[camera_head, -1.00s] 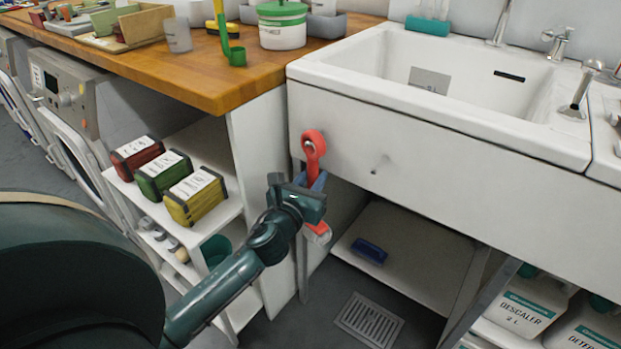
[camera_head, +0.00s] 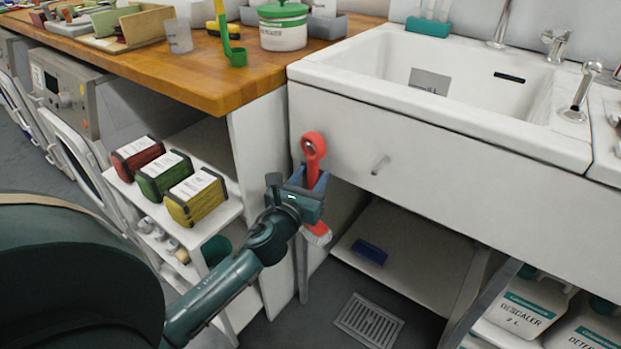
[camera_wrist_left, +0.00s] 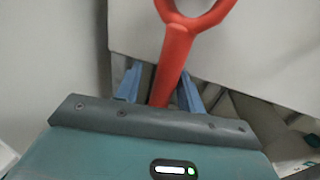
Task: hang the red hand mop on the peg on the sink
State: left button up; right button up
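The red hand mop (camera_head: 312,150) is upright in front of the sink's left end. Its ring-shaped handle end is up and its pale-edged head is below my gripper. My left gripper (camera_head: 314,182) is shut on the handle below the ring. In the left wrist view, the blue fingers (camera_wrist_left: 160,88) stand on either side of the red handle (camera_wrist_left: 173,62). The short peg (camera_head: 380,165) sticks out of the white sink's (camera_head: 450,165) front, to the right of the ring and apart from it. My right gripper is not in view.
A wooden counter (camera_head: 190,85) adjoins the sink at left. Red, green and yellow boxes (camera_head: 195,195) stand on a shelf beneath it. A blue brush (camera_head: 369,251) lies on the shelf under the sink. The sink front around the peg is clear.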

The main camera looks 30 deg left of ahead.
pick_arm(q)
jog(key=shift+d, duration=0.5)
jog(key=shift+s+d, duration=0.15)
jog(key=shift+s, duration=0.3)
jog(key=s, duration=1.2)
jog(key=shift+d, duration=0.35)
jog(key=shift+r, duration=0.15)
